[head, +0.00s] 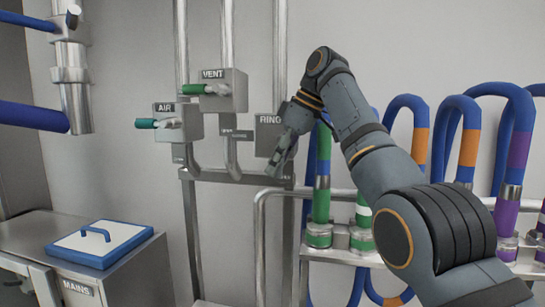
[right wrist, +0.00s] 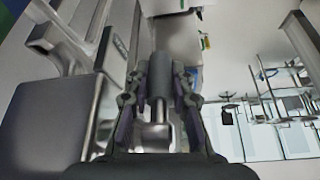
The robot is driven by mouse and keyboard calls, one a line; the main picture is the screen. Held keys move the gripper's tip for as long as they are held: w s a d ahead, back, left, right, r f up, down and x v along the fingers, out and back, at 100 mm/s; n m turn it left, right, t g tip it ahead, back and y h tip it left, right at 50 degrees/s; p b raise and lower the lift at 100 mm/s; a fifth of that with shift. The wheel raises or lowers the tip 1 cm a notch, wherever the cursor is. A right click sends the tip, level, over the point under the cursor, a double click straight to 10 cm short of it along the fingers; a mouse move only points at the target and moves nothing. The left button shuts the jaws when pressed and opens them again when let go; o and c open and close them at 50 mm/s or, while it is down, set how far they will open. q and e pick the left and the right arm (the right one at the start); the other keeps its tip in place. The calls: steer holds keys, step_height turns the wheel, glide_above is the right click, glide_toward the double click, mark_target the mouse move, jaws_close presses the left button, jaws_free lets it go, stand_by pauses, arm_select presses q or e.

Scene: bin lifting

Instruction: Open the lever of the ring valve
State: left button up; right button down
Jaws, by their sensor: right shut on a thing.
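The ring valve's box, labelled RING (head: 268,122), is on the frame at the middle of the head view, partly covered by my right arm. My right gripper (head: 281,158) is at the front of this box, pointing down and left. In the right wrist view its two fingers stand on either side of a grey cylindrical lever (right wrist: 158,88), and the gripper (right wrist: 160,75) is shut on it. A bright metal part shows beneath the lever. In the head view the lever is mostly hidden by the gripper. My left gripper is in neither view.
The VENT valve (head: 224,92) and AIR valve (head: 178,125), both with green-tipped levers, are to the left of the ring valve. Blue hoses (head: 405,104) with coloured bands are on the right, close to my arm. A MAINS cabinet (head: 140,268) with a blue-edged lid stands at lower left.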

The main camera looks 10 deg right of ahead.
steer(key=shift+d+h+p, duration=0.3)
steer(key=shift+h+p, duration=0.2)
steer(key=shift+p, duration=0.1)
